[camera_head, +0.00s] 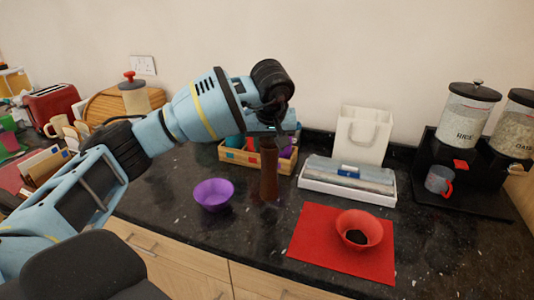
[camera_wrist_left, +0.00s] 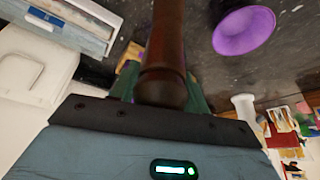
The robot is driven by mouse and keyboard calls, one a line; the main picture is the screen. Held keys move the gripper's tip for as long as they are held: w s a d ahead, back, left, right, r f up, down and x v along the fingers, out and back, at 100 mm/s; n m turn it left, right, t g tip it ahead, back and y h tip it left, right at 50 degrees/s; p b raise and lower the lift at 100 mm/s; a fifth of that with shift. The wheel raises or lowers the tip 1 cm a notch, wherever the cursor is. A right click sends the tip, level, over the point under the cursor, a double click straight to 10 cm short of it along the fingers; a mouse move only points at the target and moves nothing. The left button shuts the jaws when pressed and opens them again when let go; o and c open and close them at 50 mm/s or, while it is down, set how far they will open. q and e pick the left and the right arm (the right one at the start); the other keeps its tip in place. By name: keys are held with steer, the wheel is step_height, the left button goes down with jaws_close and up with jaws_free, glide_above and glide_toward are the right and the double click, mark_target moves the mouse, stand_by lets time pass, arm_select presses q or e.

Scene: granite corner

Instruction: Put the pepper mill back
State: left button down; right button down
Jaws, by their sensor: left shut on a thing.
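The pepper mill (camera_head: 269,172) is a dark brown, turned wooden piece, upright near the middle of the counter in the head view. My left gripper (camera_head: 271,132) comes down from above and is shut on its upper end. In the left wrist view the mill (camera_wrist_left: 166,45) runs up out of the left gripper (camera_wrist_left: 160,92), between its greenish fingers. I cannot tell whether the mill's foot touches the counter. The gripper hides its top. My right gripper is not in view.
A purple bowl (camera_head: 214,194) stands left of the mill. A wooden box (camera_head: 232,156) of colourful items is behind it. A white tray (camera_head: 322,187), white bag (camera_head: 362,135), red mat (camera_head: 305,240) with red bowl (camera_head: 352,222), and dispensers (camera_head: 468,118) are to the right.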

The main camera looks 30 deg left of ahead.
arm_select(q)
steer(key=x, duration=0.3)
steer(key=shift+s+a+f+p, duration=0.2)
steer(key=shift+s+f+p, duration=0.05)
steer(key=shift+p, duration=0.05)
steer(key=shift+f, duration=0.15)
steer(key=shift+f, duration=0.2)
steer(key=c, duration=0.7)
jaws_free()
steer(key=shift+r, duration=0.1)
steer(key=shift+r, duration=0.3)
steer(key=v, duration=1.1)
steer(key=shift+r, duration=0.35)
